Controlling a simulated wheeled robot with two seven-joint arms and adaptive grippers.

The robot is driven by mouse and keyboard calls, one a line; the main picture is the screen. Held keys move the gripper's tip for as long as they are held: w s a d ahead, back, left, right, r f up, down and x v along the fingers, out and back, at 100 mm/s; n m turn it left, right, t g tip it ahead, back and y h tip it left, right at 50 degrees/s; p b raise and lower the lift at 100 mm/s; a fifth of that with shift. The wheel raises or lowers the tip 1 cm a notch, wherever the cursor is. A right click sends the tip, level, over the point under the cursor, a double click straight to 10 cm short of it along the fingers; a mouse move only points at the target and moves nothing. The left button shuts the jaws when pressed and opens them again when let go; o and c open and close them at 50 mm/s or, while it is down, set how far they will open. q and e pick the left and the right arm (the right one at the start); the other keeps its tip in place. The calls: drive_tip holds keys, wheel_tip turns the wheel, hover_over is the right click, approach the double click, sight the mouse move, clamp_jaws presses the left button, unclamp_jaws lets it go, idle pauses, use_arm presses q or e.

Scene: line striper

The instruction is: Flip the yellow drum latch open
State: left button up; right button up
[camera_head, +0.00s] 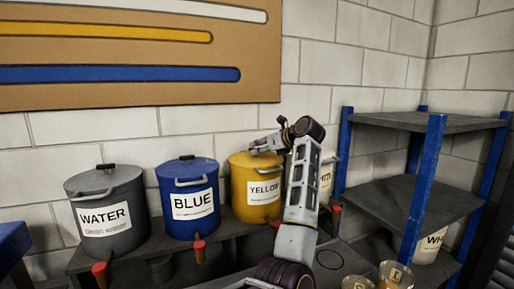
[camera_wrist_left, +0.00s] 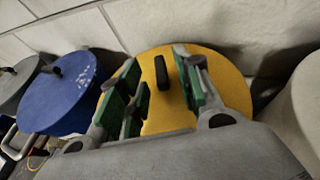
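The yellow drum (camera_head: 243,188) stands on the dark bench, its lid shut and a label reading YELLOW on its front. My left arm crosses in front of its right part and hides some of it. I cannot make out its latch clearly. My left gripper (camera_head: 260,146) is over the top of the drum in the head view. In the left wrist view the gripper (camera_wrist_left: 158,72) is open, its green-padded fingers on either side of the black lid handle (camera_wrist_left: 162,73) above the yellow lid (camera_wrist_left: 225,85). I cannot tell if they touch it. My right gripper is not in view.
The blue drum (camera_head: 187,205) and grey water drum (camera_head: 105,215) stand left of the yellow one. A white drum (camera_head: 327,175) is partly hidden at its right. A blue-posted shelf (camera_head: 385,205) stands right. The wall is close behind the drums.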

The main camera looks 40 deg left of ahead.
use_arm(q)
drive_tip(key=shift+x, duration=1)
clamp_jaws()
